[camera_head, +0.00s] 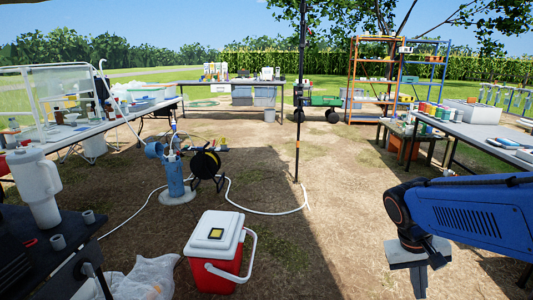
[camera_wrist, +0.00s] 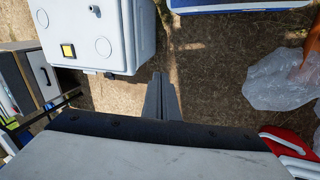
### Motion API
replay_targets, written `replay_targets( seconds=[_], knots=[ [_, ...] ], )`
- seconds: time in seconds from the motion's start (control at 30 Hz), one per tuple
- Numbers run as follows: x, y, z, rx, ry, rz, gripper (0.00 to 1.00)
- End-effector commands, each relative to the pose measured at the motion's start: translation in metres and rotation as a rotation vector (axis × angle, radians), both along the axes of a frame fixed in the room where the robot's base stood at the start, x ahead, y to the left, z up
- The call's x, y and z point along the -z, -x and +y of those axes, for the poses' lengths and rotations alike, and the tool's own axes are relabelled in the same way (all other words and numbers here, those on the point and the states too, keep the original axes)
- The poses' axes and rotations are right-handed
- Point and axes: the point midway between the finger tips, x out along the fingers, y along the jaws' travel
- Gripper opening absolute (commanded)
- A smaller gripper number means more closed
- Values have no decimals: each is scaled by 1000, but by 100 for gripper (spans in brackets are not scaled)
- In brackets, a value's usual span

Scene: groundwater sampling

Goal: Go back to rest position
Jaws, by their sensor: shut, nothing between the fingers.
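My gripper (camera_head: 419,284) hangs at the lower right of the head view, below my blue arm, over bare ground. Its pale grey palm shows, with narrow fingers pointing down. In the wrist view the fingers (camera_wrist: 162,98) lie close together, shut with nothing between them. Bare brown ground shows around the fingertips, and they touch nothing that I can see.
A red and white cooler (camera_head: 215,252) and a clear plastic bag (camera_head: 145,280) stand on the ground at front. A blue pump (camera_head: 176,178), hose reel (camera_head: 205,165) and white hose lie mid-yard. Tables flank both sides. The wrist view shows a grey box (camera_wrist: 92,38).

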Motion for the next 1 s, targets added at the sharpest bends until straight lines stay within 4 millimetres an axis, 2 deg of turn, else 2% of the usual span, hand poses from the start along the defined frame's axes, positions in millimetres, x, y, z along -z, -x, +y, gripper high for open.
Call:
replay_targets(
  seconds=[0.4, 0.6, 0.8, 1.0],
  knots=[
    [-26, 48, 58, -161, -179, -249, 0],
    [-34, 65, 80, -231, -238, -353, 0],
    [-38, 73, 90, -267, -264, -403, 0],
    [-38, 74, 90, -270, -266, -408, 0]
  ],
)
